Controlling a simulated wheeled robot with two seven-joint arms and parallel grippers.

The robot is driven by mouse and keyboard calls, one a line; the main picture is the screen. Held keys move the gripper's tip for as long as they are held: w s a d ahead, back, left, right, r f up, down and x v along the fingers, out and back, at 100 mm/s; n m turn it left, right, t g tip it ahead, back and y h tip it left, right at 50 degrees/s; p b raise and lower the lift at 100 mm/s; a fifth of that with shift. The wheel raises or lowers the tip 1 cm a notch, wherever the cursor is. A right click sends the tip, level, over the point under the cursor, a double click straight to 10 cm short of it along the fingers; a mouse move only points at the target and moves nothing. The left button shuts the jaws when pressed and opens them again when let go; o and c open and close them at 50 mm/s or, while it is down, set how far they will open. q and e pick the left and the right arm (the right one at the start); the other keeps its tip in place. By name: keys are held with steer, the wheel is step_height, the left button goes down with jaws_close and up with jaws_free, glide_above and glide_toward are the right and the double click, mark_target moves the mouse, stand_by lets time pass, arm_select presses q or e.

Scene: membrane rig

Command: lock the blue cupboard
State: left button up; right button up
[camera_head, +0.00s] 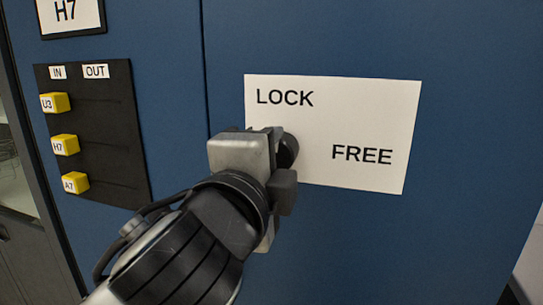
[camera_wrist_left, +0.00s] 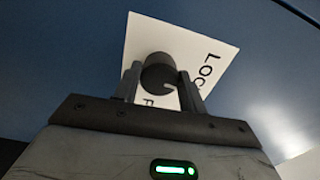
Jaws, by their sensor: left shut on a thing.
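The blue cupboard (camera_head: 470,120) fills most of the head view. A white label (camera_head: 360,110) on its door reads LOCK at upper left and FREE at lower right. My left gripper (camera_head: 280,162) is shut on a dark round knob (camera_head: 288,150) at the label's lower left. In the left wrist view the knob (camera_wrist_left: 158,72) sits between the two fingers, in front of the label (camera_wrist_left: 200,48). A pale mark shows on the knob there, but I cannot tell surely which word it points to. My right gripper is not in view.
A black board (camera_head: 110,130) headed IN and OUT is at the left, with yellow tags U3 (camera_head: 55,103), H7 (camera_head: 65,145) and A7 (camera_head: 75,183) under IN. A sign H7 (camera_head: 68,12) is above it. The door right of the label is clear.

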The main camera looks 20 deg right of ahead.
arm_select(q)
steer(key=shift+n, duration=0.6)
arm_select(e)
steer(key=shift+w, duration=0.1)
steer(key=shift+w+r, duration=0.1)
arm_select(q)
steer(key=o, duration=1)
steer(key=shift+s, duration=0.1)
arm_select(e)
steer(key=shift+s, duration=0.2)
